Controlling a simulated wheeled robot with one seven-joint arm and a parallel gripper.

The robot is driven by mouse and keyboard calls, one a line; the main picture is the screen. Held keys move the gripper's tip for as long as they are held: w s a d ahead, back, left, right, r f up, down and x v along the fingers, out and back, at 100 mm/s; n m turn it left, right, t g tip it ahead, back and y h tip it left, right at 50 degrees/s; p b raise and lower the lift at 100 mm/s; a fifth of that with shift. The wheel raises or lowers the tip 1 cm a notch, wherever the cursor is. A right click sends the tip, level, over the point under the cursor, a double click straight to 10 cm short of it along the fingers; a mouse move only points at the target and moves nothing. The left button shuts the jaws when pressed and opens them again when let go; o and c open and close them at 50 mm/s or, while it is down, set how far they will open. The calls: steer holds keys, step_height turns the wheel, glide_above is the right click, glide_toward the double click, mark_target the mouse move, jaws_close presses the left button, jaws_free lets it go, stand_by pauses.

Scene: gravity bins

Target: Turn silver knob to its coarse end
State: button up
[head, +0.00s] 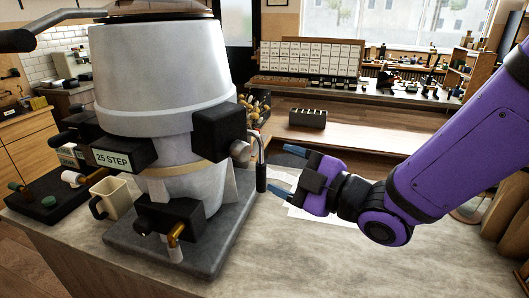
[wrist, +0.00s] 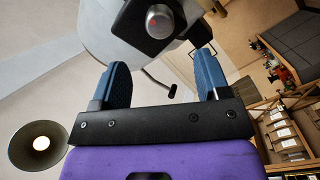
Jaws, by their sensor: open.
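A large pale grey grinder-like machine (head: 165,75) stands on a dark grey base slab at the left of the counter. A silver knob (head: 240,151) sits on the right side of a black block (head: 219,134) on its body. In the wrist view a silver knob (wrist: 158,22) with a red mark on its face shows on a black block, beyond the fingertips. My gripper (head: 283,168) is open and empty, its blue fingers pointing left toward the machine, apart from the knob. In the wrist view the gap between my fingers (wrist: 162,70) lies below the knob.
A bent lever with a black grip (head: 261,175) hangs between the knob and my gripper. A sign reading "25 STEP" (head: 112,158), a cream mug (head: 112,197) and a brass-tipped spout (head: 176,234) are on the machine's near side. White papers lie under my gripper; the counter's front is clear.

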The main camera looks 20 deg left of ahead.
mark_target(247, 154)
steer(key=x, duration=1)
steer(key=shift+w+a, duration=0.15)
steer(key=shift+a, duration=0.1)
steer(key=c, duration=0.9)
